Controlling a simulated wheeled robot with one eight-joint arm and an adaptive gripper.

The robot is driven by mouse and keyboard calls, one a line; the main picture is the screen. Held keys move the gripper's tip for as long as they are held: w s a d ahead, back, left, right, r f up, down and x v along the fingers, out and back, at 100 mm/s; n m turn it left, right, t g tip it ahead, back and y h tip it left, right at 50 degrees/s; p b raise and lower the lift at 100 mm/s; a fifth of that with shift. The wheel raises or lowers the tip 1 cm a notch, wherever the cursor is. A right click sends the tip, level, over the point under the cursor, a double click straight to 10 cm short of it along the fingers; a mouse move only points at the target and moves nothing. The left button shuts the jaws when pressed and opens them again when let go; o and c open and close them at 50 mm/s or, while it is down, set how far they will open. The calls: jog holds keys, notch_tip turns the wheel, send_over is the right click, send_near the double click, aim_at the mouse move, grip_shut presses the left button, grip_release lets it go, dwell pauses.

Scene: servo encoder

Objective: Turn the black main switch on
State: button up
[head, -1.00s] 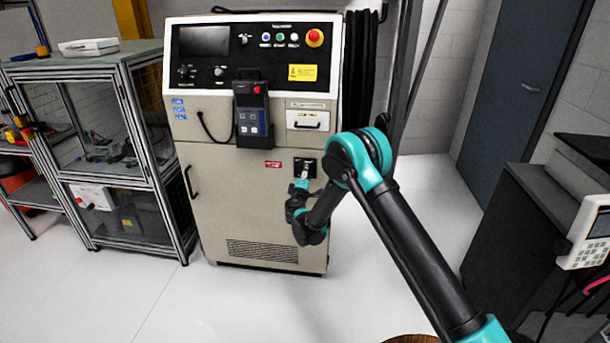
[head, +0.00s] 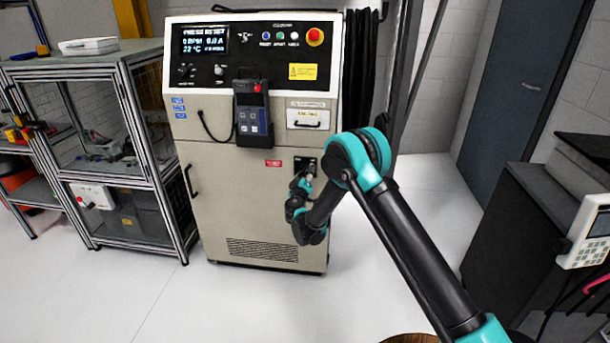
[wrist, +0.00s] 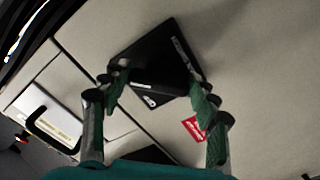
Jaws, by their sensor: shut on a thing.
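The black main switch (head: 307,161) is on the front of the beige cabinet, below the drawer-like panel. In the wrist view its black plate (wrist: 165,60) shows tilted between and beyond the green-padded fingers. My gripper (head: 304,180) is at the switch, with its fingers shut on the switch handle. It also shows in the wrist view (wrist: 158,103), one finger on each side. The cabinet's display (head: 204,40) is lit, with text that seems to read "PRESS RESET", "0 RPM" and "22 °C".
A red emergency button (head: 315,37) and small coloured buttons sit on the top panel. A handheld pendant (head: 252,110) hangs on the cabinet front. A framed bench (head: 110,130) stands at left, a dark cabinet (head: 545,215) at right. The floor in front is clear.

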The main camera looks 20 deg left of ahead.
dwell(0.4)
jog(key=o, duration=1.2)
jog(key=shift+c, duration=0.2)
jog(key=v, duration=1.2)
